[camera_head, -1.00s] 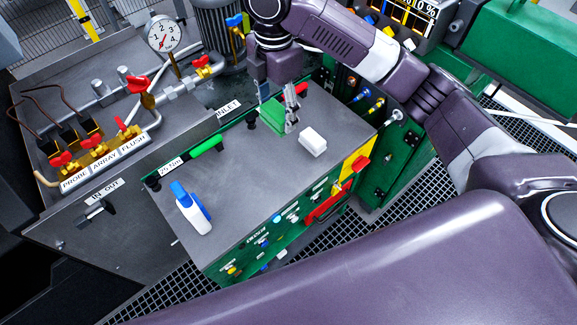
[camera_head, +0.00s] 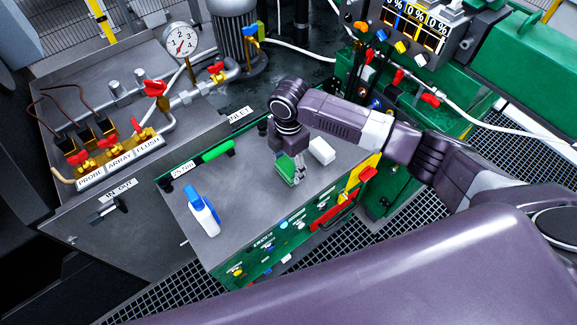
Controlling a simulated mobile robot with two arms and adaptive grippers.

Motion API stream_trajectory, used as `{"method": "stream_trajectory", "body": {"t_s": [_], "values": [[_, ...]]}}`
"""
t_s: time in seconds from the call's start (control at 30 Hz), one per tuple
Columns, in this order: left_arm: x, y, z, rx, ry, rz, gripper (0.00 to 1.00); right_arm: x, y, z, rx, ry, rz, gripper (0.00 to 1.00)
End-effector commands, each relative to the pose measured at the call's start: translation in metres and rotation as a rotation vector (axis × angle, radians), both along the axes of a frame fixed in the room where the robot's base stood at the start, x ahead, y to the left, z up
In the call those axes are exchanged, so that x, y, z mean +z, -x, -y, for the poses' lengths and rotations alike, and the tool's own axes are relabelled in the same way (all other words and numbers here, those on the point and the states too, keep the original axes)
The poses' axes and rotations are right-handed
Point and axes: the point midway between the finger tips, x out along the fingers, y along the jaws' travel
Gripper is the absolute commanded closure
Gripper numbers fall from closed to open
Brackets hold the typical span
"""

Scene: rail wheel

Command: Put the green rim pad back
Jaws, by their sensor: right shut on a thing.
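The green rim pad (camera_head: 285,167) is a small green block above the grey top of the green cart (camera_head: 238,185). My right gripper (camera_head: 298,178) is shut on it and points down, close over the cart top near its front edge. The wrist hides part of the pad, and I cannot tell whether the pad touches the surface. A white block (camera_head: 321,150) lies just right of the gripper, apart from it. My left gripper is not in view.
A valve bench with a gauge (camera_head: 181,41) is at the left. The cart top between bottle and gripper is clear.

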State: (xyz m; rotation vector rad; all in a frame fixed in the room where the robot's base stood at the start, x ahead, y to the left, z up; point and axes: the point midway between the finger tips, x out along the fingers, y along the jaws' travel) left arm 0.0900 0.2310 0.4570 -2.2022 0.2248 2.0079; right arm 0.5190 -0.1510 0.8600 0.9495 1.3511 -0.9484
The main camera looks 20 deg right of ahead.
Motion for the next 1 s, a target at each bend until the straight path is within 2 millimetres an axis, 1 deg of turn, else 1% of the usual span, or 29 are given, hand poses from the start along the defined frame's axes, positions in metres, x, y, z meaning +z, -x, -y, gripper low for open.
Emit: {"method": "stream_trajectory", "body": {"t_s": [0.03,0.13,0.4,0.53,0.57,0.7,1.0], "values": [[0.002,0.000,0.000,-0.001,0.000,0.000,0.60,-0.006,0.001,0.000,0.000,0.000,-0.003,0.65],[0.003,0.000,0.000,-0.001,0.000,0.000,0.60,-0.014,0.000,0.000,0.001,0.000,0.000,0.65],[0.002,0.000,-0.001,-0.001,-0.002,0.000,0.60,-0.016,0.000,0.000,0.001,0.000,0.001,0.65],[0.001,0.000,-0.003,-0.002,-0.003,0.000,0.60,-0.020,0.000,0.000,0.001,0.000,0.001,0.65],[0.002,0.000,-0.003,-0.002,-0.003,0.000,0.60,-0.019,0.000,0.000,0.001,0.000,0.001,0.42],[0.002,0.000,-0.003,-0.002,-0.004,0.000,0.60,-0.019,0.000,0.000,0.001,0.000,0.001,0.28],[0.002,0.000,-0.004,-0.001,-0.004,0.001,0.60,-0.017,0.000,0.000,0.001,0.000,0.001,0.28]]}}
